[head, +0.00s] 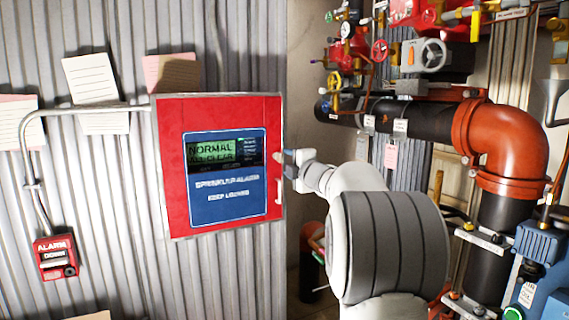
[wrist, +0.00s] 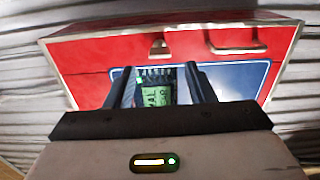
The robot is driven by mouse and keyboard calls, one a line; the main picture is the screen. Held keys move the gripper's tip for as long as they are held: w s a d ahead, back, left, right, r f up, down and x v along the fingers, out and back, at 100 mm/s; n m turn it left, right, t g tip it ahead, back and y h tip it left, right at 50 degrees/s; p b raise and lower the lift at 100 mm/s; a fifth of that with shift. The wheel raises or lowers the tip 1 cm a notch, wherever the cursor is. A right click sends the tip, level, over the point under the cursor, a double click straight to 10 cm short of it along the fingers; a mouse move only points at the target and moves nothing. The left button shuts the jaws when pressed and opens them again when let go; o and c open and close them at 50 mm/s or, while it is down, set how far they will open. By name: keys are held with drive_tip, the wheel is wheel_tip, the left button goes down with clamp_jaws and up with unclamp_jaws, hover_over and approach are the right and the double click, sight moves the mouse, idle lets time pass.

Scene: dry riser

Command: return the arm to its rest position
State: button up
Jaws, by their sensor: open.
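My gripper (head: 286,160) is at the right edge of a red alarm cabinet (head: 174,165) in the head view, its tips partly hidden. My white arm (head: 390,240) reaches up to it from the lower right. In the wrist view, the two dark fingers of my gripper (wrist: 158,72) are apart, with nothing held between them. Past them is the red cabinet front (wrist: 95,55) with its blue panel and green display. I cannot tell whether the fingers touch the cabinet.
The display (head: 210,150) reads "NORMAL ALL CLEAR". A red alarm box (head: 55,257) hangs at lower left on the corrugated wall (head: 110,210). Dark and orange pipes (head: 510,140), valves (head: 428,55) and a blue device (head: 540,250) crowd the right side.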

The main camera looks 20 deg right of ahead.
drive_tip(key=shift+s, duration=1.2)
drive_tip(key=s+a+f+m+g+p, duration=0.3)
drive_tip(key=s+a+f+m+g, duration=0.2)
drive_tip(key=s, duration=0.7)
drive_tip(key=s+a+f+m+g+p, duration=0.4)
drive_tip(key=s+a, duration=0.5)
drive_tip(key=s, duration=0.4)
drive_tip(key=s+a+f+m+g+p, duration=0.3)
drive_tip(key=s+a+f+m+g, duration=0.3)
drive_tip(key=s, duration=0.7)
drive_tip(key=a+f+m, duration=0.2)
drive_tip(key=m, duration=0.1)
drive_tip(key=shift+m+h+p, duration=0.3)
